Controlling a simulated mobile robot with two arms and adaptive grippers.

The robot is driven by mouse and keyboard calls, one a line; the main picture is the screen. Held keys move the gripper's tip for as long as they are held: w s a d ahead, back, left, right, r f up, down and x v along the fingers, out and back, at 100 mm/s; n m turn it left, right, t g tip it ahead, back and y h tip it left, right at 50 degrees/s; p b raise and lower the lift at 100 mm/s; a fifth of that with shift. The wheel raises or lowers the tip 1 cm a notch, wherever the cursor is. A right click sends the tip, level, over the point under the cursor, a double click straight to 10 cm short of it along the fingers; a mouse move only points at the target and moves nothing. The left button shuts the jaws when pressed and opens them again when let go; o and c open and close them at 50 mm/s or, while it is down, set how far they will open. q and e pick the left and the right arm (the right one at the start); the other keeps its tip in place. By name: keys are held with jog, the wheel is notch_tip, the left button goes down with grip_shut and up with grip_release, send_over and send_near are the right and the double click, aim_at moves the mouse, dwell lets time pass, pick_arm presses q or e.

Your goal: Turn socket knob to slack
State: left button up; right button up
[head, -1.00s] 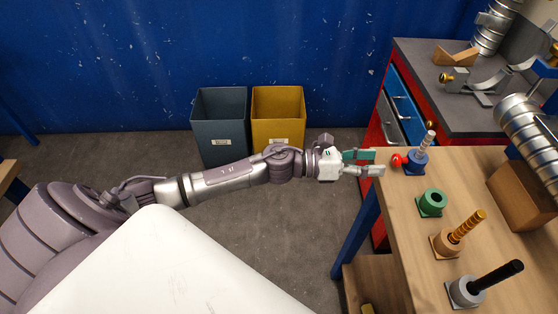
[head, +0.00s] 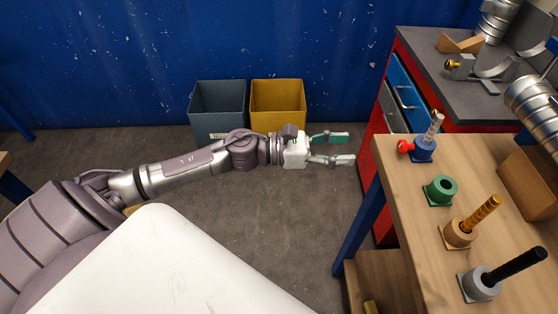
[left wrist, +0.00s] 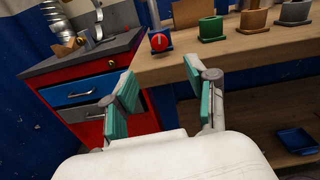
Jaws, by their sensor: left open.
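The red knob (head: 405,147) is on the left side of a blue socket (head: 424,152) at the table's left edge. A clear and metallic rod stands tilted in that socket. My left gripper (head: 349,149) is open and empty, left of the knob and clear of it, beyond the table edge. In the left wrist view the red knob (left wrist: 159,41) faces the camera, ahead of the open fingers (left wrist: 157,66). A small pale mark shows on the knob, but its exact direction is hard to read. My right gripper is not in view.
On the wooden table (head: 400,200) stand a green socket (head: 440,191), an orange socket with a gold rod (head: 482,214), and a grey socket with a black rod (head: 518,264). A red cabinet (head: 377,125) stands behind. Grey (head: 218,100) and yellow (head: 277,95) bins stand on the floor.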

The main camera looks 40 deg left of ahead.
pick_arm(q)
jog(key=w+a+f+n+t+y+p, duration=0.35)
jog(key=a+f+n+y, duration=0.25)
jog(key=a+f+n, duration=0.55)
jog(key=s+a+f+n+y, duration=0.2)
jog(key=f+n+y, duration=0.1)
jog(key=f+n, duration=0.4)
jog(key=s+a+f+n+g+y+p, duration=0.1)
jog(key=s+a+f+n+y, duration=0.1)
jog(key=f+n, duration=0.5)
jog(key=shift+s+f+y, duration=0.15)
jog(key=shift+f+y, duration=0.25)
jog(key=shift+f, duration=0.75)
